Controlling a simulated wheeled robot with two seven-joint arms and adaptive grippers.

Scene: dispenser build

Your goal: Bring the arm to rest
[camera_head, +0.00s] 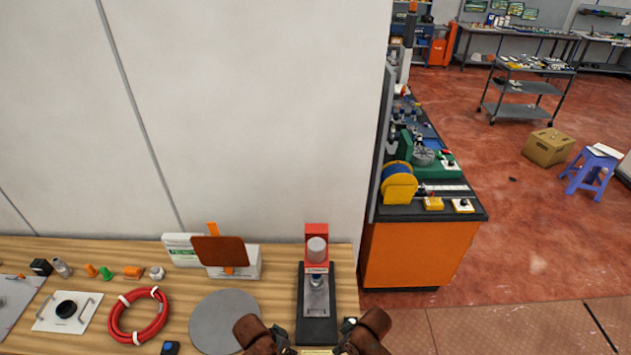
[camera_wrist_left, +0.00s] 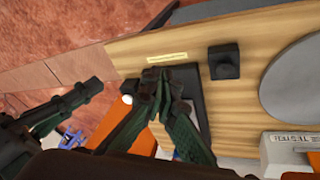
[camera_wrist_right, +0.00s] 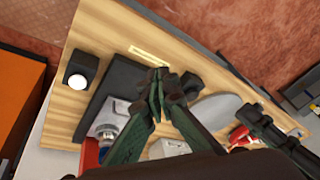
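My left gripper (camera_wrist_left: 160,80) is shut; its green fingers meet at the tips with nothing visible between them, over the front of the wooden workbench. My right gripper (camera_wrist_right: 160,85) is also shut and looks empty, above the bench near a black base plate (camera_wrist_right: 118,85). In the head view both arms come in at the bottom edge, on either side of the dispenser's base. The dispenser (camera_head: 317,260) stands upright on its black base, with a red back and a clear cup. The grippers' exact height above the bench is hard to tell.
The wooden bench (camera_head: 178,320) also holds a grey disc (camera_head: 222,318), a red coiled hose (camera_head: 117,325), a white plate with a black knob (camera_head: 52,312) and several small parts. A brown plate (camera_head: 218,250) stands at the wall. An orange cabinet (camera_head: 410,252) is to the right.

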